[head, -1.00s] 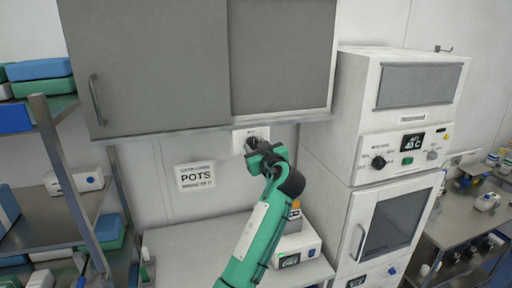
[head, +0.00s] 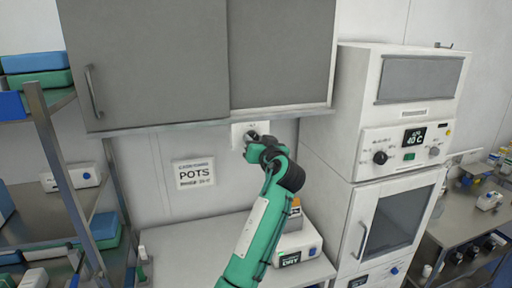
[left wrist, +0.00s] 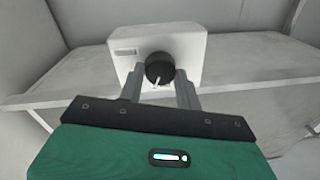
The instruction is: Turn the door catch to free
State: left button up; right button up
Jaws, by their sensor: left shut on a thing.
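The door catch is a white box (left wrist: 185,50) with a round black knob (left wrist: 158,68) bearing a light pointer mark. In the head view the box (head: 238,138) is on the wall just under the grey cabinet, and my gripper hides part of the knob. My left gripper (head: 254,142) is at the knob. In the left wrist view its two fingers (left wrist: 159,88) stand on either side of the knob and are shut on it. The pointer mark points down and slightly left. My right gripper is not in view.
The grey sliding-door cabinet (head: 150,70) hangs just above the catch. A POTS sign (head: 194,173) is on the wall to the left. A white oven unit (head: 335,120) stands to the right. A small white device (head: 300,243) sits on the counter below my arm.

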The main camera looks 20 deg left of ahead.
pick_arm(q)
jog(key=m, duration=0.3)
jog(key=shift+b, duration=0.3)
jog(key=m, duration=0.2)
jog(key=shift+m+t, duration=0.3)
jog(key=shift+m, duration=0.1)
jog(key=m+p, duration=0.1)
jog(key=m, duration=0.2)
jog(key=shift+m+h, duration=0.3)
jog(key=shift+m, duration=0.1)
jog(key=shift+m+t+p, duration=0.3)
jog(key=shift+m+p, duration=0.45)
jog(key=shift+m, duration=1.15)
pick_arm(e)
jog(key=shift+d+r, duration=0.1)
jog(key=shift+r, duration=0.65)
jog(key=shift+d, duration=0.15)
pick_arm(q)
jog(key=o, duration=1)
jog(key=shift+f, duration=0.15)
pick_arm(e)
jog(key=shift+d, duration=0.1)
